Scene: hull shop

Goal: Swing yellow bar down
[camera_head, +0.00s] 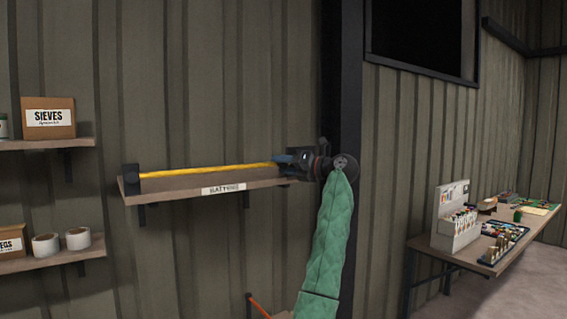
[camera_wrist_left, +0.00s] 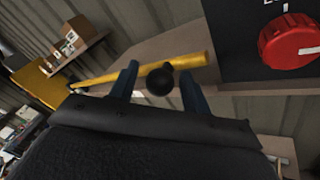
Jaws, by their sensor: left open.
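My left gripper (camera_head: 278,159) is at the bar's right end. Its blue fingers (camera_wrist_left: 159,70) are open, one on each side of the knob. I cannot tell whether they touch it. My right gripper is not in view.
A dark box with a red rotary knob (camera_wrist_left: 288,41) stands close to the gripper. The batteries shelf (camera_head: 180,193) is under the bar. Shelves with a SIEVES box (camera_head: 48,118) and tape rolls (camera_head: 78,238) are at left. A workbench (camera_head: 452,254) with small items is at right.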

